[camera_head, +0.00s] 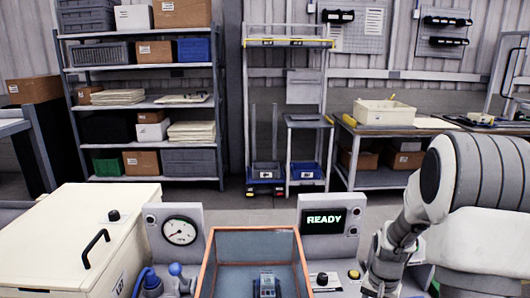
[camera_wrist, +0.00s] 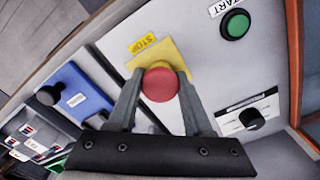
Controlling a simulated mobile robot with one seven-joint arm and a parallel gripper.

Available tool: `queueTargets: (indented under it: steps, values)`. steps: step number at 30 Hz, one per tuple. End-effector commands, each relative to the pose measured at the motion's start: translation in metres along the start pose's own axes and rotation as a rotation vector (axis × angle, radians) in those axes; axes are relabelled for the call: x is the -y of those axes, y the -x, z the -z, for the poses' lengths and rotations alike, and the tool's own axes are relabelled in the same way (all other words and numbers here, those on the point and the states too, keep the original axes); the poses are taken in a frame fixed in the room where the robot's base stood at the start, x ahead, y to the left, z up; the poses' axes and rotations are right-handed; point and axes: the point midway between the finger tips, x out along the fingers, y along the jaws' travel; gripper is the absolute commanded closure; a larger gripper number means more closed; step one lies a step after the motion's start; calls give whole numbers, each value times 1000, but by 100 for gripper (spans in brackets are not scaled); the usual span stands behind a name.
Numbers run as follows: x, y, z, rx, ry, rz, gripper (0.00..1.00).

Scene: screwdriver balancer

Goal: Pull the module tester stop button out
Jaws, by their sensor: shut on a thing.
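The module tester's stop button is a red mushroom head (camera_wrist: 160,84) on a yellow plate (camera_wrist: 172,54) with a yellow STOP label (camera_wrist: 144,42), in the wrist view. My gripper (camera_wrist: 161,82) has its two grey fingers on either side of the red head and is shut on it. In the head view my gripper (camera_head: 378,290) is at the bottom right, cut off by the picture edge, and the red button cannot be made out there. The tester display (camera_head: 324,220) reads READY.
A green START button (camera_wrist: 235,24) and a black knob (camera_wrist: 252,119) are on the same panel. A blue box with a black knob (camera_wrist: 49,96) stands at left in the wrist view. An orange-rimmed glass-sided box (camera_head: 252,231) stands left of the tester.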

Motion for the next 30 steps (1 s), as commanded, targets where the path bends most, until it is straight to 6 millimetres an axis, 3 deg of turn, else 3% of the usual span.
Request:
queueTargets:
  steps: [11, 12, 17, 30]
  values:
    - [0, 5, 1, -2, 1, 1, 100]
    - [0, 5, 1, -2, 1, 1, 48]
    - [0, 5, 1, -2, 1, 1, 19]
    - [0, 9, 0, -1, 1, 0, 18]
